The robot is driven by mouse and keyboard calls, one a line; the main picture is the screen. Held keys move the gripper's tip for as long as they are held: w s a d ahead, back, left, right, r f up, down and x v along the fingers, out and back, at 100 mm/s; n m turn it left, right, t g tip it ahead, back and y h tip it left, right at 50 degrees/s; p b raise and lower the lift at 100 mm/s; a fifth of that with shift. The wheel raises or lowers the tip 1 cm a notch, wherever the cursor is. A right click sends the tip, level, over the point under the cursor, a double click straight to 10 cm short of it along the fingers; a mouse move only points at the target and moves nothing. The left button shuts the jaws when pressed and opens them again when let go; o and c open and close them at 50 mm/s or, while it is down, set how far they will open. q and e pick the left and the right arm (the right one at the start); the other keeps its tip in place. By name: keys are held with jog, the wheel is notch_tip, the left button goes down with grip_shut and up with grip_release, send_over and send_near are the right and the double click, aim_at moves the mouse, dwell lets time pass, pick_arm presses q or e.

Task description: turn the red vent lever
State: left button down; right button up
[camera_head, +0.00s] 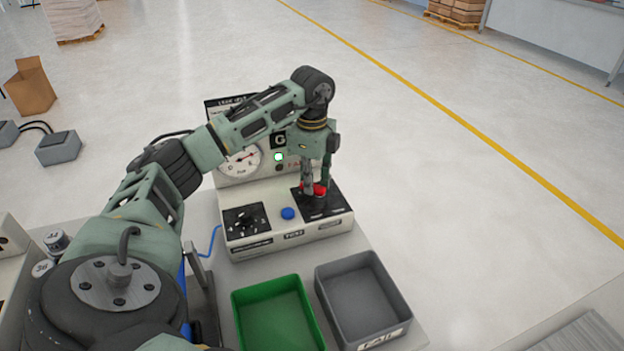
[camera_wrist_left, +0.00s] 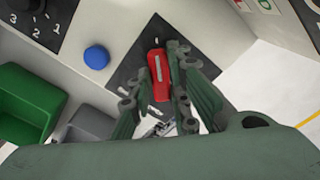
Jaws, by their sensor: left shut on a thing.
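The red vent lever (camera_head: 319,188) sits on a black plate at the right end of the tester's front panel. My left gripper (camera_head: 316,190) reaches down onto it from above. In the left wrist view the red lever (camera_wrist_left: 158,72) shows between the two fingers of the left gripper (camera_wrist_left: 165,75), which are shut on it. Part of the lever is hidden by the fingers in the head view. My right gripper is not in view.
The tester (camera_head: 290,235) has a dial gauge (camera_head: 241,161), a lit green lamp (camera_head: 278,157), a black knob (camera_head: 247,219) and a blue button (camera_head: 288,213). A green bin (camera_head: 237,318) and a grey bin (camera_head: 399,296) stand in front.

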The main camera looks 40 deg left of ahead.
pick_arm(q)
jog(key=shift+m, duration=0.3)
jog(key=shift+w+r+m+p, duration=0.1)
jog(key=shift+w+m+p, duration=0.2)
jog(key=shift+m, duration=0.6)
jog(key=m, duration=0.2)
jog(key=shift+w+m+p, duration=0.2)
jog(key=shift+m+p, duration=0.1)
jog(key=shift+p, duration=0.05)
jog(key=m, duration=0.3)
jog(key=shift+w+m, duration=0.3)
jog(key=shift+w, duration=0.05)
jog(key=m, duration=0.2)
jog(key=shift+w+d+m+p, duration=0.2)
jog(key=shift+m+p, duration=0.15)
jog(key=shift+m, duration=0.05)
jog(key=m, duration=0.4)
jog(key=shift+w+d, duration=0.25)
jog(key=shift+d, duration=0.05)
jog(key=shift+w+d+m, duration=0.1)
jog(key=shift+d+m, duration=0.1)
jog(key=shift+m, duration=1)
jog(key=c, duration=1.6)
grip_release()
jog(key=shift+c, duration=0.2)
